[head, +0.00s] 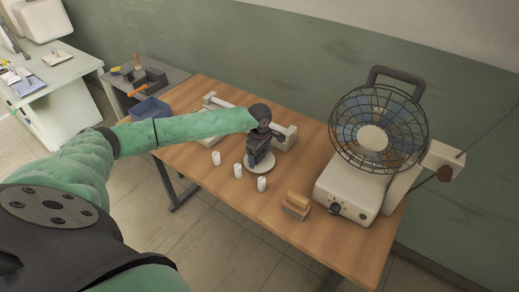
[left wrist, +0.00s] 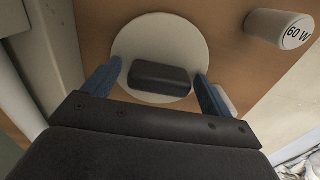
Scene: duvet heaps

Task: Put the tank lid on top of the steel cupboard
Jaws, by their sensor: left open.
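The tank lid (head: 262,167) looks like a flat, pale round disc on the wooden table; the left wrist view shows it (left wrist: 135,45) with a dark block-shaped handle (left wrist: 160,78) on top. My left gripper (head: 259,158) is right over the disc and hides much of it in the head view. Its blue fingers are open, one on each side of the handle; I cannot tell whether they touch it. A grey-topped unit (head: 172,75) stands past the table's far left end; I cannot tell whether it is the steel cupboard. My right gripper is not in view.
Three small white cylinders (head: 238,170) stand along the front edge; one in the left wrist view reads "60 W" (left wrist: 292,34). A brush-like block (head: 297,205) and a large caged fan (head: 375,130) are to the right. Tools and a blue bin (head: 150,109) occupy the left.

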